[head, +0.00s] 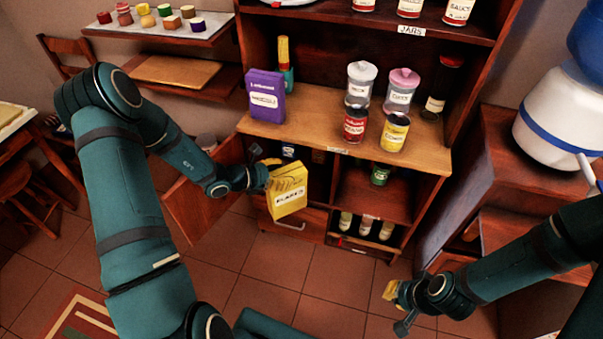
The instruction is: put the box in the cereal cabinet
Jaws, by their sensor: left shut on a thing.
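A yellow box (290,201) with a white label is held in my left gripper (266,174), which is shut on its upper left side. The box is tilted and in the air, in front of the lower left part of the wooden cabinet (422,155). A cabinet door (203,203) stands open to the left, behind my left gripper. The compartment behind the box is partly hidden by box and gripper; a small labelled item (288,152) shows there. My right gripper (394,303) is low at the right, away from the box; its finger opening is unclear.
A purple box (265,95) and several jars and cans, including a yellow can (394,133), stand on the middle shelf. Small bottles (365,226) fill a lower cubby. A water dispenser (556,117) stands at right. The floor in front is mostly clear.

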